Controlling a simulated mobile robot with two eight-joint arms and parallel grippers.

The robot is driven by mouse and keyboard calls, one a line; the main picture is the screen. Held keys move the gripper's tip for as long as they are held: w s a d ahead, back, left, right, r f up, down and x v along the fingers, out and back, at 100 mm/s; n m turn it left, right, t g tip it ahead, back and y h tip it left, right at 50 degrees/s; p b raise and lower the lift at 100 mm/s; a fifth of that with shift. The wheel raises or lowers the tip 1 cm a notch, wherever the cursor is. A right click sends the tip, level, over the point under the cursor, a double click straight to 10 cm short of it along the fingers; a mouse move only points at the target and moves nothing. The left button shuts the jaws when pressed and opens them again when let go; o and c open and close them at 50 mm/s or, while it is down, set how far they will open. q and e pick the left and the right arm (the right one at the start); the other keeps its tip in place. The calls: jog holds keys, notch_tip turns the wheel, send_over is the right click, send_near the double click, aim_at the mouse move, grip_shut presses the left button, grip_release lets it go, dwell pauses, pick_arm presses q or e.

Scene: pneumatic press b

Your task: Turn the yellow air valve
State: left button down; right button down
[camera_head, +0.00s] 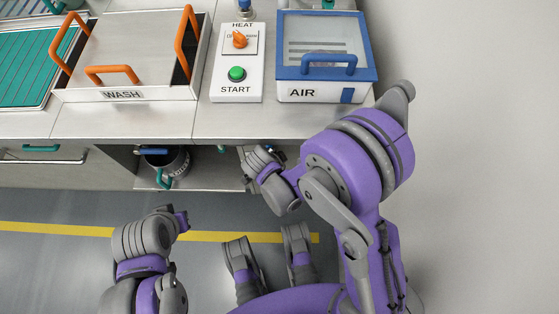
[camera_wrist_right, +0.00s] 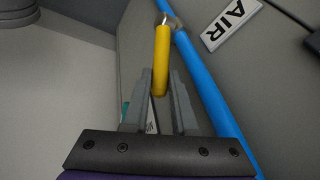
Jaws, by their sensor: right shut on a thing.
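The yellow air valve (camera_wrist_right: 161,60) is a slim yellow handle on a metal fitting at the blue air pipe (camera_wrist_right: 203,85). In the right wrist view my right gripper (camera_wrist_right: 161,88) is shut on the handle's lower end, one finger on each side. In the head view the right wrist reaches to the counter's front edge below the AIR box, and the valve and the fingertips are hidden there. My left gripper (camera_head: 181,221) is low at the left front, away from the counter, and its fingers cannot be made out.
An AIR label (camera_wrist_right: 231,25) is beside the pipe. On the counter are the WASH box (camera_head: 130,92) with orange handles, the HEAT/START panel (camera_head: 237,92) and the blue-framed AIR box (camera_head: 355,95). A dark mug (camera_head: 172,162) sits on the shelf below. Floor around my left arm is clear.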

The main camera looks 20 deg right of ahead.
dwell(0.8)
jog(key=shift+w+a+r+h, duration=0.15)
jog(key=shift+a+h, duration=0.4)
jog(key=shift+h, duration=0.05)
jog(key=c, duration=1)
grip_release()
jog(key=shift+r, duration=0.1)
jog(key=p+v, duration=0.2)
jog(key=v, duration=0.5)
jog(key=shift+r, duration=0.15)
jog(key=shift+a, duration=0.1)
